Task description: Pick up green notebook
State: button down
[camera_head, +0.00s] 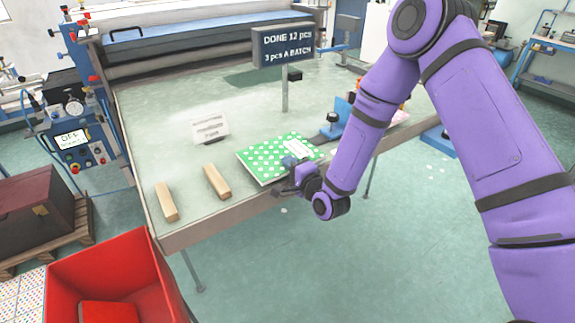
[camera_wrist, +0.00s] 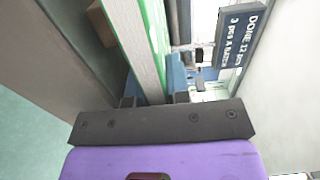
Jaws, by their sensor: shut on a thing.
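The green notebook (camera_head: 270,158) with white dots and a pale label is at the front edge of the table in the head view. My gripper (camera_head: 296,170) is at its near right edge, shut on it. In the wrist view the notebook (camera_wrist: 150,45) shows edge-on, with its pale pages and green cover between the two fingers of my gripper (camera_wrist: 150,95). The fingertips are partly hidden by the notebook. I cannot tell whether the notebook is clear of the tabletop.
Two wooden blocks (camera_head: 217,182) (camera_head: 166,201) lie left of the notebook on the table (camera_head: 150,120). A small white card (camera_head: 210,127) stands behind them. A sign on a post (camera_head: 284,47) rises behind the notebook. A blue clamp-like tool (camera_head: 333,122) is close on its right. A red bin (camera_head: 115,275) is at front left.

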jog(key=shift+r, duration=0.5)
notch_tip(320, 180, up, 2)
jog(key=shift+r, duration=0.15)
jog(key=s+a+r, duration=0.1)
jog(key=s+a, duration=0.8)
jog(key=s, duration=0.4)
jog(key=shift+s, duration=0.15)
